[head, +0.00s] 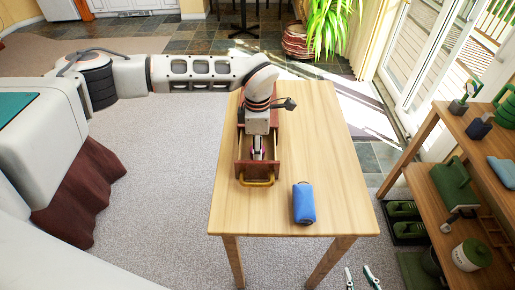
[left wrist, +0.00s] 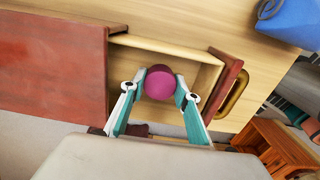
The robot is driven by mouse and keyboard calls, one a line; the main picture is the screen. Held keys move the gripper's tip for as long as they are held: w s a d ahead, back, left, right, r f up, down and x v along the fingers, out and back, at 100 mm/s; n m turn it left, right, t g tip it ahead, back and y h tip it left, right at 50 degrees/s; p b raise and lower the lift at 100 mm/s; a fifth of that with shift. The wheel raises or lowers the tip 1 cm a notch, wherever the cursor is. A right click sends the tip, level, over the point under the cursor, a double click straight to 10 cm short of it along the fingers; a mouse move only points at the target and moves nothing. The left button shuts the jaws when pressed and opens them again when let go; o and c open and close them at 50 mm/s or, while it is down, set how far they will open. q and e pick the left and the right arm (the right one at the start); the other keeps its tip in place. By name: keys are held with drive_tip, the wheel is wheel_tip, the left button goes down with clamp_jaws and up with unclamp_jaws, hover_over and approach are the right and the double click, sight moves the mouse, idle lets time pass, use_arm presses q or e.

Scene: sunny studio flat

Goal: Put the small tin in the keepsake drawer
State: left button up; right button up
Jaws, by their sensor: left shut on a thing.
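The small tin (left wrist: 160,83) is round and purple-pink. In the left wrist view it sits between the two fingertips of my left gripper (left wrist: 158,92), which is shut on it. The keepsake drawer (left wrist: 229,82) is pulled open from its red-brown box (left wrist: 55,65), and its inside is pale wood. The tin appears over or within the open drawer; its height above the drawer floor is unclear. In the head view my left gripper (head: 258,153) points down into the drawer (head: 243,170), mostly hiding the tin.
The box stands on a wooden table (head: 330,150). A blue rolled item (head: 303,203) lies right of the drawer front, near the table's front edge. The brass handle (head: 257,183) sticks out toward that edge. Shelves (head: 455,190) with green items stand at the right.

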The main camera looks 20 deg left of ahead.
use_arm(q)
drive_tip(key=shift+f, duration=0.1)
drive_tip(key=o, duration=1.1)
wheel_tip(320, 180, up, 12)
drive_tip(key=shift+s, duration=0.1)
idle(0.3)
